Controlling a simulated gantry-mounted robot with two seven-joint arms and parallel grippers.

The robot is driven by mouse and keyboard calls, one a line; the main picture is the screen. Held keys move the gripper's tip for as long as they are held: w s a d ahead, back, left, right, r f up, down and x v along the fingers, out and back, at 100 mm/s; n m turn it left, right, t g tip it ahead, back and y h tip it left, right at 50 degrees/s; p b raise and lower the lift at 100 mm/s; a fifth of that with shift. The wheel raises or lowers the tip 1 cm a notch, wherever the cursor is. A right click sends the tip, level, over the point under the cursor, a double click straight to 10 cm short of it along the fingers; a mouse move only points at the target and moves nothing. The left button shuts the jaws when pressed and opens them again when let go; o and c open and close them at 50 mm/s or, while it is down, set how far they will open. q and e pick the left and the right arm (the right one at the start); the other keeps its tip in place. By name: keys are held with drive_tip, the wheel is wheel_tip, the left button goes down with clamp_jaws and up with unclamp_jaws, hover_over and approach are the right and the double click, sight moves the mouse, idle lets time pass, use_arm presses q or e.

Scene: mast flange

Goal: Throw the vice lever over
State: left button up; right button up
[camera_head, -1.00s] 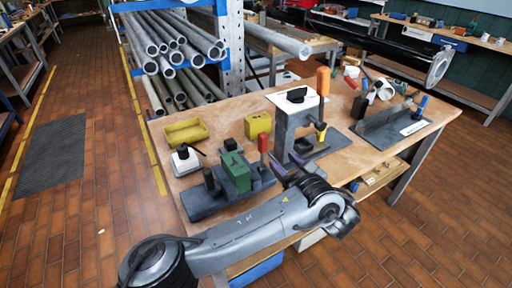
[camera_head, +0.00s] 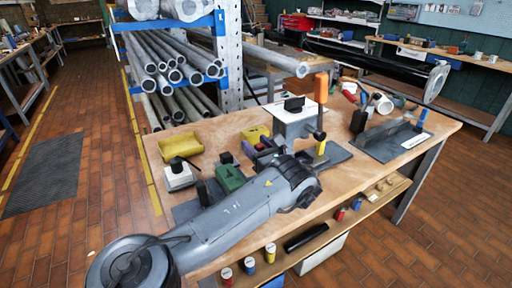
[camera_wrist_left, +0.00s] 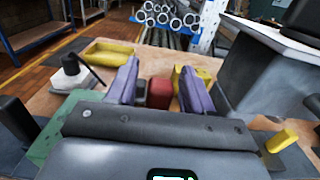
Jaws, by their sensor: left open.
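The vice is a low grey fixture with a green block (camera_head: 230,178) on the bench, partly hidden behind my left arm. Its lever has a red grip (camera_head: 259,147), mostly hidden by my gripper in the head view. My left gripper (camera_head: 266,150) has purple fingers and is open at the lever. In the left wrist view the red grip (camera_wrist_left: 160,92) stands between the two open fingers, with gaps either side, so it is not clamped. Green metal of the vice (camera_wrist_left: 52,130) shows at the lower left there. My right gripper is not in view.
A grey press fixture (camera_head: 298,122) with an orange handle (camera_head: 321,87) stands close right of my gripper. Another grey fixture (camera_head: 395,140) is farther right.

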use_arm(q)
drive_tip(key=shift+w+a+r, duration=0.1)
drive_tip(key=shift+w+a, duration=0.05)
drive_tip(key=shift+w, duration=0.15)
clamp_jaws()
